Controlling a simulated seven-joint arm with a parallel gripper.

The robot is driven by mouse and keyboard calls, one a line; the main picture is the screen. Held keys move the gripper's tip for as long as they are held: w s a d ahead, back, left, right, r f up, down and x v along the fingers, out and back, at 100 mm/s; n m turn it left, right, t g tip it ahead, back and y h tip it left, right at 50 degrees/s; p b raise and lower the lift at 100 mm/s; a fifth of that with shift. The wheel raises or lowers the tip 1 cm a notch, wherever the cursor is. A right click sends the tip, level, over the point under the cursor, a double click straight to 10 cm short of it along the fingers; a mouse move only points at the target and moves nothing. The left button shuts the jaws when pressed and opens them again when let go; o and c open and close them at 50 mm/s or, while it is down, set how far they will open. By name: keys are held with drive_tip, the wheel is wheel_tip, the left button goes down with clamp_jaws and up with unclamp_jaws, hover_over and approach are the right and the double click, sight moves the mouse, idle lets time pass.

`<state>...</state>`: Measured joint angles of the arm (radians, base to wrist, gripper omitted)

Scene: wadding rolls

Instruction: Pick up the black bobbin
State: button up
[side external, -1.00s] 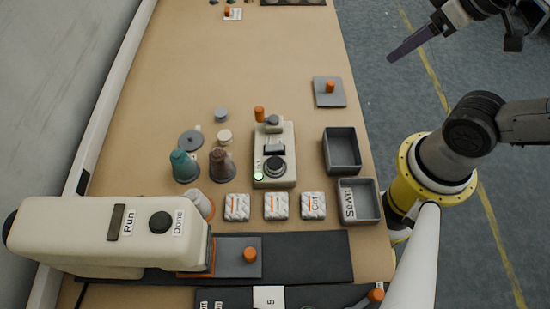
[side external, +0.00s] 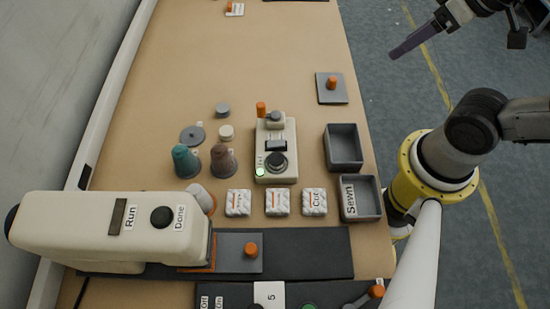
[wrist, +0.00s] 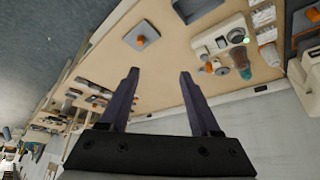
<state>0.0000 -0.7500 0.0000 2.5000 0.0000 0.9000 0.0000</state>
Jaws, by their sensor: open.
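No bobbin in view is clearly black. A dark grey small round piece (side external: 222,110) lies on the table behind a cream disc (side external: 226,132); it may be the black bobbin, but I cannot tell. A wider grey disc (side external: 192,136) lies to their left. My gripper (side external: 400,50) is in the air at the upper right, over the floor beyond the table's right edge, far from these discs. In the wrist view my gripper (wrist: 160,75) shows two purple fingers wide apart with nothing between them.
A teal cone (side external: 185,161) and a brown cone (side external: 222,160) stand in front of the discs. A cream device (side external: 275,155) stands right of them, with grey bins (side external: 343,148) farther right. A sewing machine (side external: 100,235) fills the front left. The far table is mostly clear.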

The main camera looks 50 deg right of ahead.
drive_tip(key=shift+o, duration=0.7)
